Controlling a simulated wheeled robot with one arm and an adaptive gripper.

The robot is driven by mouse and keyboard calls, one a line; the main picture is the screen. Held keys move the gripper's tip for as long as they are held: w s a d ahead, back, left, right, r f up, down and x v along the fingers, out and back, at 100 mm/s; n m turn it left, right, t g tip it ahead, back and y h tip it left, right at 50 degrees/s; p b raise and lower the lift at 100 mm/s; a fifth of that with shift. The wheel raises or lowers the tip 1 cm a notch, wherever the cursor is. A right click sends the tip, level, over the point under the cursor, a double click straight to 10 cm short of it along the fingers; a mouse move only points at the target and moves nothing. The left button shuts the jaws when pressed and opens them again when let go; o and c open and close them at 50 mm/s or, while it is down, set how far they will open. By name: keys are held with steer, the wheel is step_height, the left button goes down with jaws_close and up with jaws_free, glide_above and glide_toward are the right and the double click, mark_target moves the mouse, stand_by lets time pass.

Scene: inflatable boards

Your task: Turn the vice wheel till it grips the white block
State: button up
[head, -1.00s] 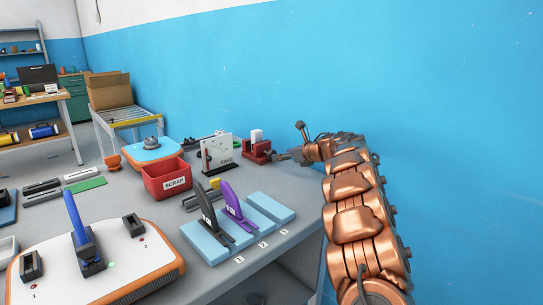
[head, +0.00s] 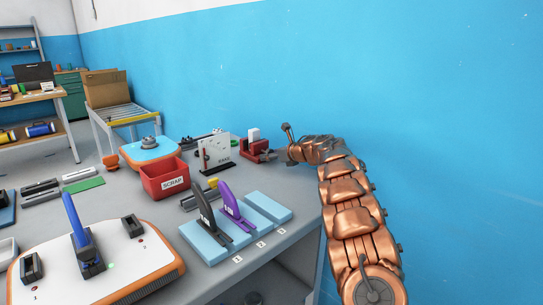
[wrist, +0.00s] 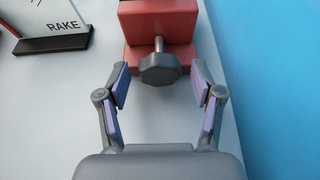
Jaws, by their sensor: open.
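The red vice (head: 255,150) stands at the far right end of the grey bench, near the blue wall. The white block (head: 253,134) stands upright at the vice; whether the jaws touch it is too small to tell. In the wrist view the vice's red body (wrist: 158,28) is at the top, and its grey wheel (wrist: 159,68) sticks out towards me on a short shaft. My gripper (wrist: 160,84) is open, with one finger on each side of the wheel and a gap on both sides. In the head view my gripper (head: 281,155) is beside the vice, its fingers small and partly hidden.
A white "RAKE" panel on a dark base (wrist: 52,40) stands left of the vice. A red scrap bin (head: 164,180), blue blocks with upright handles (head: 265,207) and a white lever box (head: 140,262) stand nearer. The blue wall (head: 400,90) is close on the right.

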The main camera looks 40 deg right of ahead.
steer(key=c, duration=1.1)
steer(key=shift+w+r+m+y+p, duration=0.1)
steer(key=shift+r+m+y+p, duration=0.3)
steer(key=shift+p, duration=0.85)
steer(key=m+p, duration=0.1)
steer(key=p, duration=0.1)
steer(key=shift+m+y+p, duration=0.3)
steer(key=shift+y+p, duration=0.1)
steer(key=shift+f+m+y+p, duration=0.3)
steer(key=shift+m+p, duration=0.1)
steer(key=shift+p, duration=0.1)
steer(key=o, duration=1.1)
